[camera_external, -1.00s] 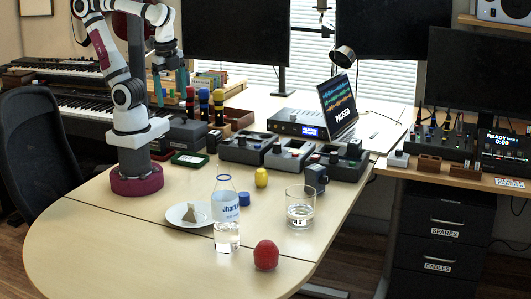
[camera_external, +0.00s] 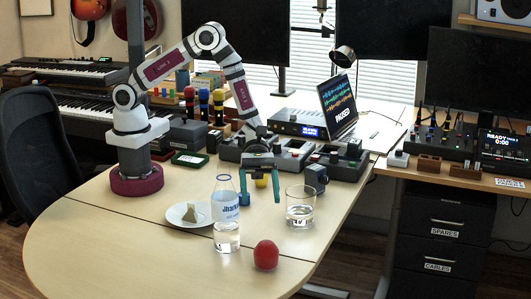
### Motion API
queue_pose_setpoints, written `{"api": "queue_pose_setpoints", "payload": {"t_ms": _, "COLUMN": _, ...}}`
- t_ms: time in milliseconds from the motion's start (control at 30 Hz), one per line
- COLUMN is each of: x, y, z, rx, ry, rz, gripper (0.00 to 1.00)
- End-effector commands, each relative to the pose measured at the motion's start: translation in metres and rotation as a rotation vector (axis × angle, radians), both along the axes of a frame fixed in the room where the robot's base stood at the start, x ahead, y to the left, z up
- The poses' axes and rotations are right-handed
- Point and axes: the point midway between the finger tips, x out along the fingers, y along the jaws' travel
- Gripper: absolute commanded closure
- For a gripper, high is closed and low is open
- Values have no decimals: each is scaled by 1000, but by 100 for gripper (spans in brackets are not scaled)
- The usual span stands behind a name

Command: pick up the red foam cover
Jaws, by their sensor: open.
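The red foam cover (camera_external: 266,255) is a round red ball-like piece on the front part of the wooden table, to the right of the water bottle. My gripper (camera_external: 260,202) points down with its two teal fingers spread wide and nothing held between them. It is above the table, behind the red foam cover in the picture and apart from it. A small yellow object (camera_external: 261,182) shows between the fingers, seemingly behind them. The red foam cover is fully visible.
A clear bottle (camera_external: 227,232) stands left of the foam cover, and a glass of water (camera_external: 300,212) stands behind it to the right. A white plate (camera_external: 177,220) holds a small wedge. Grey boxes (camera_external: 345,166) line the back. The table's front left is clear.

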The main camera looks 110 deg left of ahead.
Motion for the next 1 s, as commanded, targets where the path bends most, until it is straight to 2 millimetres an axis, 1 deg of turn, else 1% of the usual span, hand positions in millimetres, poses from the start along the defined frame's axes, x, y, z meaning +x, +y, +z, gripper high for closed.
{"api": "queue_pose_setpoints", "payload": {"t_ms": 33, "x": -1, "y": 0, "z": -16, "rx": -2, "ry": 5, "rz": 1, "gripper": 20}}
{"api": "queue_pose_setpoints", "payload": {"t_ms": 67, "x": -1, "y": 0, "z": -25, "rx": -1, "ry": 4, "rz": 0, "gripper": 20}}
{"api": "queue_pose_setpoints", "payload": {"t_ms": 100, "x": 0, "y": -1, "z": -32, "rx": -1, "ry": 2, "rz": -2, "gripper": 20}}
{"api": "queue_pose_setpoints", "payload": {"t_ms": 167, "x": 2, "y": -6, "z": -38, "rx": 0, "ry": -1, "rz": -4, "gripper": 20}}
{"api": "queue_pose_setpoints", "payload": {"t_ms": 267, "x": 12, "y": -27, "z": -48, "rx": 0, "ry": -1, "rz": -8, "gripper": 20}}
{"api": "queue_pose_setpoints", "payload": {"t_ms": 400, "x": 30, "y": -60, "z": -63, "rx": 1, "ry": -2, "rz": -8, "gripper": 20}}
{"api": "queue_pose_setpoints", "payload": {"t_ms": 500, "x": 40, "y": -77, "z": -71, "rx": 1, "ry": -2, "rz": -7, "gripper": 20}}
{"api": "queue_pose_setpoints", "payload": {"t_ms": 667, "x": 50, "y": -94, "z": -77, "rx": 0, "ry": -2, "rz": -5, "gripper": 20}}
{"api": "queue_pose_setpoints", "payload": {"t_ms": 800, "x": 64, "y": -119, "z": -86, "rx": 0, "ry": -2, "rz": -7, "gripper": 20}}
{"api": "queue_pose_setpoints", "payload": {"t_ms": 900, "x": 70, "y": -128, "z": -90, "rx": 0, "ry": -1, "rz": -5, "gripper": 20}}
{"api": "queue_pose_setpoints", "payload": {"t_ms": 1000, "x": 71, "y": -130, "z": -91, "rx": 1, "ry": -1, "rz": -4, "gripper": 20}}
